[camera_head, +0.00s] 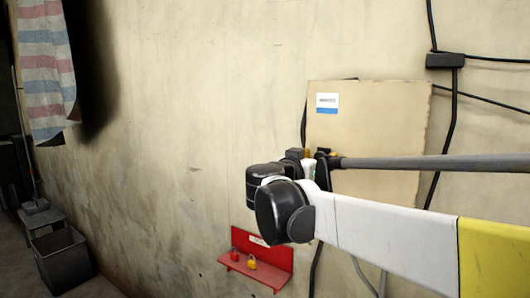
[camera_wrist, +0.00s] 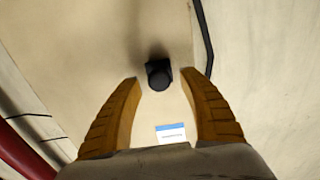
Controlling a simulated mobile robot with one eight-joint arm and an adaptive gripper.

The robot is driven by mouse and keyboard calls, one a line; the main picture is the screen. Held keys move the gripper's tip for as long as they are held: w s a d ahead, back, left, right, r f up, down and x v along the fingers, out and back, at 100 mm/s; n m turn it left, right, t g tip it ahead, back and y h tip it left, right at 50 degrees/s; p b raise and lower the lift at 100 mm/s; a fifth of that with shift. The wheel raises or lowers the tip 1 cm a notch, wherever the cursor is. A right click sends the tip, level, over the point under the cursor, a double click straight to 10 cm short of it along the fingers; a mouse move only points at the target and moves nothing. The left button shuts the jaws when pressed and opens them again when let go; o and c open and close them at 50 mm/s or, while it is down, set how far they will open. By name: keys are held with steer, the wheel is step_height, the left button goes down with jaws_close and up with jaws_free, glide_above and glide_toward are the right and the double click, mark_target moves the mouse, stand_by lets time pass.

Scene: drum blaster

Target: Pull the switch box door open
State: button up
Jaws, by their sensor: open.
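The switch box door (camera_head: 395,112) is a beige panel on the wall with a blue-and-white label (camera_head: 327,103) near its upper left corner. It looks shut. In the wrist view a black knob (camera_wrist: 158,74) stands out from the beige door face (camera_wrist: 140,25), and the label (camera_wrist: 170,133) shows between my fingers. My gripper (camera_wrist: 160,76) is open and empty, its two orange fingers on either side of the knob in the picture. I cannot tell whether either finger touches it. In the head view my gripper (camera_head: 308,156) is in front of the door's left part, largely hidden by my arm.
A red wall shelf (camera_head: 258,258) with a red padlock (camera_head: 234,254) and a yellow padlock (camera_head: 252,262) is below left. Black cables run from a junction box (camera_head: 445,61) at upper right. A striped cloth (camera_head: 47,65) and a dark bin (camera_head: 63,262) are far left.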

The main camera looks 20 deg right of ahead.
steer(key=shift+x, duration=0.8)
jaws_close()
